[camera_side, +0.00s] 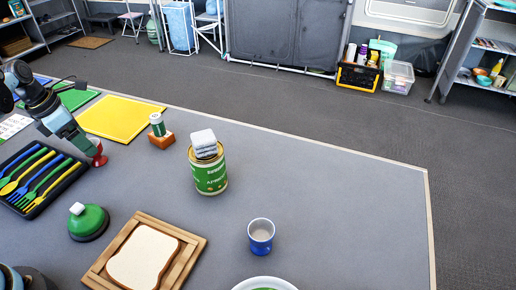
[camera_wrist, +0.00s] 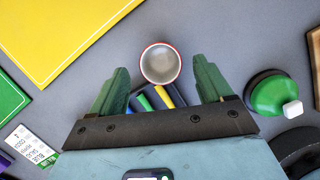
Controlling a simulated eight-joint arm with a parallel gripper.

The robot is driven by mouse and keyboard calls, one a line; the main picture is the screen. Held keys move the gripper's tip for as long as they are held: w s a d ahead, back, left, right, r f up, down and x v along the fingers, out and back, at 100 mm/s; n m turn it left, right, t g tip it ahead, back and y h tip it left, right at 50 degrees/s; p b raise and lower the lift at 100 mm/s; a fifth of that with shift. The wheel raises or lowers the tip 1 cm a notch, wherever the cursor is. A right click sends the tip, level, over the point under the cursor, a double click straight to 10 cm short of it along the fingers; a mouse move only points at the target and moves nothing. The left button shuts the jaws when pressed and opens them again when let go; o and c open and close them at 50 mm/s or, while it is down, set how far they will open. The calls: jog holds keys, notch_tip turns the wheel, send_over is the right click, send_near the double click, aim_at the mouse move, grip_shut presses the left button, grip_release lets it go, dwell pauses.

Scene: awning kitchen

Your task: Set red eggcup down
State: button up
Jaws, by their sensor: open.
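The red eggcup (camera_side: 99,160) is at the left of the table in the side view, between the yellow mat (camera_side: 118,117) and the black cutlery tray (camera_side: 62,190). My gripper (camera_side: 92,150) is right at it and partly hides it. In the wrist view the eggcup (camera_wrist: 160,64) shows from above, with a red rim and a pale, empty inside. It appears upright on the grey table. My gripper's green fingers (camera_wrist: 160,72) are open, one on each side of it, with a visible gap at both sides.
Right of the eggcup stand a small can (camera_side: 157,124) on an orange block (camera_side: 161,140), and a green tin (camera_side: 210,178) with a grey block on top. A green dome (camera_side: 88,221), wooden board (camera_side: 192,249) and blue cup (camera_side: 261,236) lie nearer. The table's right side is clear.

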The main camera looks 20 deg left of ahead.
jog(key=shift+x, duration=2.7)
jog(key=shift+w+d, duration=0.1)
jog(key=shift+c, duration=0.3)
jog(key=shift+r, duration=0.1)
jog(key=c, duration=1.1)
jog(key=shift+c, duration=0.2)
